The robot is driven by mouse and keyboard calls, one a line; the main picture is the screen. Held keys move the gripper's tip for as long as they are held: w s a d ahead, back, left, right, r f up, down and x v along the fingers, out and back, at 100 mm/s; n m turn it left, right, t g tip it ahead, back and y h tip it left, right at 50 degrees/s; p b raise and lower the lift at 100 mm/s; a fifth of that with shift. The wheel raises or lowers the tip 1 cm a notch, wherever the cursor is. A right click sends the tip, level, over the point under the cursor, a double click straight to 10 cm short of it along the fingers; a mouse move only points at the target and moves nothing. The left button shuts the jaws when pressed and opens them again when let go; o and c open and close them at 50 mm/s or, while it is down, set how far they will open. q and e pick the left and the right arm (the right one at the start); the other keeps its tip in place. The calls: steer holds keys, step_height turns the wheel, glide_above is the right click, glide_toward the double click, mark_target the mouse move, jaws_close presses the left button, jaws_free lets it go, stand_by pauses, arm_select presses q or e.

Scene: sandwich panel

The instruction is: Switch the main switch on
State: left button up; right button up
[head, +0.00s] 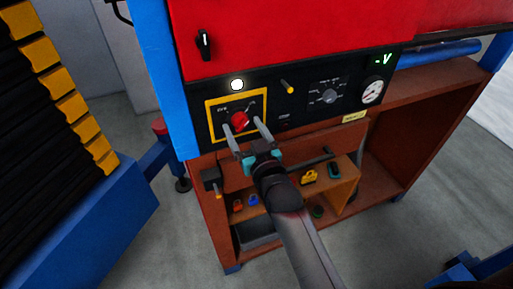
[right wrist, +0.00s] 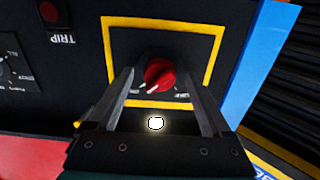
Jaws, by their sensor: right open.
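The main switch (head: 240,121) is a red rotary knob inside a yellow square outline on the black panel. It also shows in the right wrist view (right wrist: 159,74), with a white pointer mark on its face. My right gripper (head: 244,127) is open, with one finger on each side of the knob; in the right wrist view its fingers (right wrist: 160,85) stand apart from the knob. I cannot tell how deep the fingertips reach. A round white lamp (head: 237,85) glows above the yellow outline. My left gripper is not in view.
The panel also carries a black selector dial (head: 329,96), a gauge (head: 372,91), a yellow-tipped lever (head: 288,87) and a black handle (head: 205,44) on the red door. Below is a brown shelf (head: 345,186) with small items. A blue post (head: 168,80) stands left.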

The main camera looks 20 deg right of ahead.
steer(key=s+b, duration=0.1)
steer(key=s, duration=1.3)
steer(key=shift+s+d, duration=0.25)
steer(key=shift+s, duration=0.05)
steer(key=s+a+f+g+b, duration=0.1)
steer(key=s+f+g+b, duration=0.2)
steer(key=f, duration=1.1)
steer(key=s+a+f+n+g+y+b, duration=0.1)
steer(key=s+f+g+b, duration=0.15)
steer(key=f, duration=1.15)
steer(key=s+a+f+g+b, duration=0.1)
steer(key=s+f+g+b, duration=0.25)
steer(key=f, duration=1.05)
steer(key=s+d+f+g+b, duration=0.3)
steer(key=s+f+g+b, duration=0.1)
steer(key=s+f, duration=0.7)
steer(key=s+d+f+n+g+h+b, duration=0.1)
steer(key=s+d+f+g+b, duration=0.2)
steer(key=s+f, duration=0.8)
step_height(320, 180, down, 2)
steer(key=shift+s+d+g+h+b, duration=0.3)
steer(key=shift+d+g+b, duration=0.1)
steer(key=shift+g+b, duration=0.15)
